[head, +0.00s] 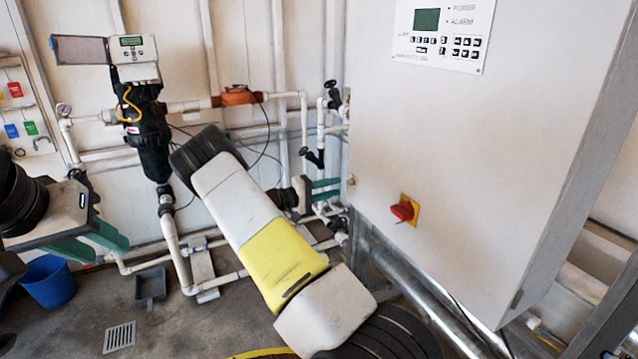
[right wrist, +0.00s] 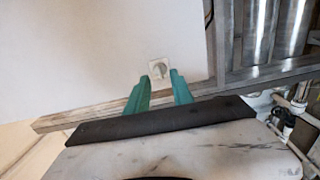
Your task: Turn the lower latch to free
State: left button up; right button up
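The lower latch (right wrist: 160,69) is a small pale square plate with a rounded middle on the white cabinet face in the right wrist view. In the head view it is a small fitting (head: 351,180) at the cabinet's left edge. My right gripper (head: 336,189) is beside that edge, its green fingers pointing at the cabinet. Contact cannot be told. My left gripper (head: 103,244) is at the far left, fingers apart and empty, away from the cabinet.
The white cabinet (head: 465,130) carries a control panel (head: 442,35) and a red-yellow switch (head: 404,209). Metal tubes (head: 430,300) run beneath it. White pipes (head: 173,250) and a black filter unit (head: 150,135) stand behind my right arm. A blue bucket (head: 48,281) stands at left.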

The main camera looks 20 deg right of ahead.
jog(key=shift+s+a, duration=0.15)
jog(key=shift+a, duration=1.5)
jog(key=s+a+r+m+g+y, duration=0.1)
jog(key=s+r+m+g+y, duration=0.25)
jog(key=s+y, duration=0.75)
jog(key=s+a+r+n+t+y, duration=0.1)
jog(key=s+a+r+t+y, duration=0.3)
jog(key=s+a+r, duration=0.4)
jog(key=s+a+r+n+t+y, duration=0.2)
jog(key=s+a+r+t+y, duration=0.2)
jog(key=s+a+r, duration=0.4)
jog(key=s+a+y, duration=0.1)
jog(key=s+a, duration=0.1)
jog(key=s, duration=0.5)
jog(key=shift+s+a, duration=0.25)
jog(key=shift+r, duration=0.1)
